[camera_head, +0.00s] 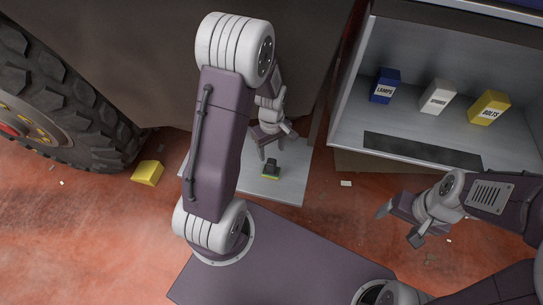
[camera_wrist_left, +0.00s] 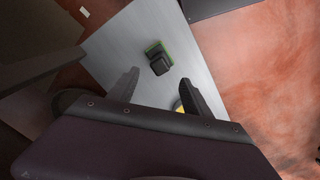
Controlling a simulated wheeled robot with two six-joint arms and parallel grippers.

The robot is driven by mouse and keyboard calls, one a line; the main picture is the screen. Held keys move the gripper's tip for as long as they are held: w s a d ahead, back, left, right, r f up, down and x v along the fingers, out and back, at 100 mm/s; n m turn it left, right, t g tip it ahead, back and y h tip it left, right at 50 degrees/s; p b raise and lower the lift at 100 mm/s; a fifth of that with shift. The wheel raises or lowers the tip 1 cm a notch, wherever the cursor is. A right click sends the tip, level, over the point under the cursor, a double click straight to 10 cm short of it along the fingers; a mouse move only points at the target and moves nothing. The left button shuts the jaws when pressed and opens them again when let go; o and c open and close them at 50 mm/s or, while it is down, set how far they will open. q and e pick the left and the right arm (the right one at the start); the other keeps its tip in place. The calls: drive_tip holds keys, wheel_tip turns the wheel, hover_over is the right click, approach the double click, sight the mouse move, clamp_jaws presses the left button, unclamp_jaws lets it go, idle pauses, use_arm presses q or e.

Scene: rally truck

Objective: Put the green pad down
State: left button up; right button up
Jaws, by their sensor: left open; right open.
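The green pad (camera_head: 271,177) lies on a pale metal plate (camera_head: 287,187), with a dark block-shaped grip on top of it. In the left wrist view the green pad (camera_wrist_left: 153,48) rests flat on the same plate, beyond the fingertips. My left gripper (camera_head: 272,153) is open and empty just behind the pad in the head view, apart from it. Its two fingers (camera_wrist_left: 160,85) show spread in the wrist view. My right gripper (camera_head: 398,224) is open and empty over the red ground at the right.
A shelf (camera_head: 350,130) at the upper right holds a blue box (camera_head: 384,87), a white box (camera_head: 438,97) and a yellow box (camera_head: 488,108). A yellow block (camera_head: 147,173) lies on the ground beside the large tyre (camera_head: 75,110). Red ground is open at the lower left.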

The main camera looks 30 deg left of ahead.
use_arm(q)
drive_tip(key=shift+r, duration=0.95)
use_arm(e)
wheel_tip(320, 180, up, 6)
drive_tip(key=p, duration=0.6)
drive_tip(key=shift+c, duration=0.8)
use_arm(q)
drive_tip(key=s+d+r+m+t, duration=0.1)
drive_tip(key=s+d+r+m, duration=0.4)
drive_tip(key=s+r+m, duration=0.3)
wheel_tip(320, 180, up, 3)
drive_tip(key=m, duration=0.3)
drive_tip(key=shift+s+r+m+b, duration=0.2)
drive_tip(key=shift+m+b, duration=0.1)
drive_tip(key=shift+b, duration=0.1)
use_arm(e)
drive_tip(key=shift+f, duration=0.3)
use_arm(q)
drive_tip(key=shift+a, duration=0.15)
use_arm(e)
drive_tip(key=shift+w+a, duration=0.1)
